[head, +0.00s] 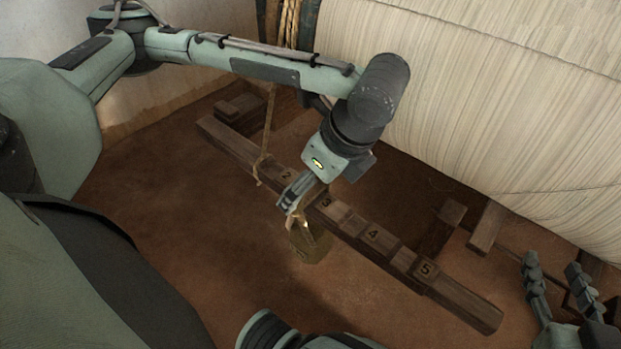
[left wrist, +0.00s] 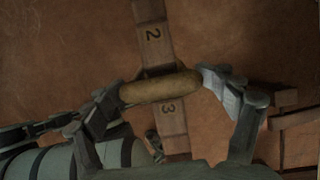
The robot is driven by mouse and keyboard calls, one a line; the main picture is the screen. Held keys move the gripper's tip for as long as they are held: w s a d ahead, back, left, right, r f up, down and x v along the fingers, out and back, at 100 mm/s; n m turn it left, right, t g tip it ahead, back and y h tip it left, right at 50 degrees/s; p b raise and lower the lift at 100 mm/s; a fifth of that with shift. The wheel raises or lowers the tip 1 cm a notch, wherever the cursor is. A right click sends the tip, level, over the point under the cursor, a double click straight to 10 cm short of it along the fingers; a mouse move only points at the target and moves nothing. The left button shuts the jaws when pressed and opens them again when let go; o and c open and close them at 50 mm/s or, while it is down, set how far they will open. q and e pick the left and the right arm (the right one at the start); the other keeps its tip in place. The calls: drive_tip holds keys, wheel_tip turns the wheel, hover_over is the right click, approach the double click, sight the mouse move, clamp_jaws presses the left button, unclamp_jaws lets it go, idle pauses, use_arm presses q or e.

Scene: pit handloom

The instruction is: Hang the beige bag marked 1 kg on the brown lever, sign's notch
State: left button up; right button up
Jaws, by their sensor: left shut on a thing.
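The brown lever (head: 455,300) is a long beam running diagonally, with numbered notches; 2, 3, 4 and 5 are readable. My left gripper (head: 303,197) is above the lever near notch 3. It is shut on the tan bag (head: 311,246), which hangs below the fingers on the near side of the beam. In the left wrist view a tan rounded part of the bag (left wrist: 160,88) spans the fingers, across the lever (left wrist: 152,38) between 2 and 3. Any mark on the bag is unreadable. My right gripper (head: 560,283) is at the lower right, fingers apart and empty.
A cord (head: 267,135) hangs to the lever near notch 2. Pale warp threads (head: 480,110) slope along the upper right behind the lever. Wooden blocks (head: 487,226) stand beyond its right part. The brown earth floor (head: 160,215) is clear on the near side. No sign is in view.

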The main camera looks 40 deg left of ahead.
use_arm(q)
drive_tip(key=o, duration=1.8)
drive_tip(key=shift+f, duration=0.1)
drive_tip(key=v, duration=0.5)
drive_tip(key=shift+d+r, duration=0.2)
drive_tip(key=shift+d, duration=0.15)
drive_tip(key=d, duration=0.7)
drive_tip(key=s+d, duration=0.1)
drive_tip(key=d, duration=0.3)
drive_tip(key=shift+f, duration=0.1)
drive_tip(key=shift+d, duration=0.1)
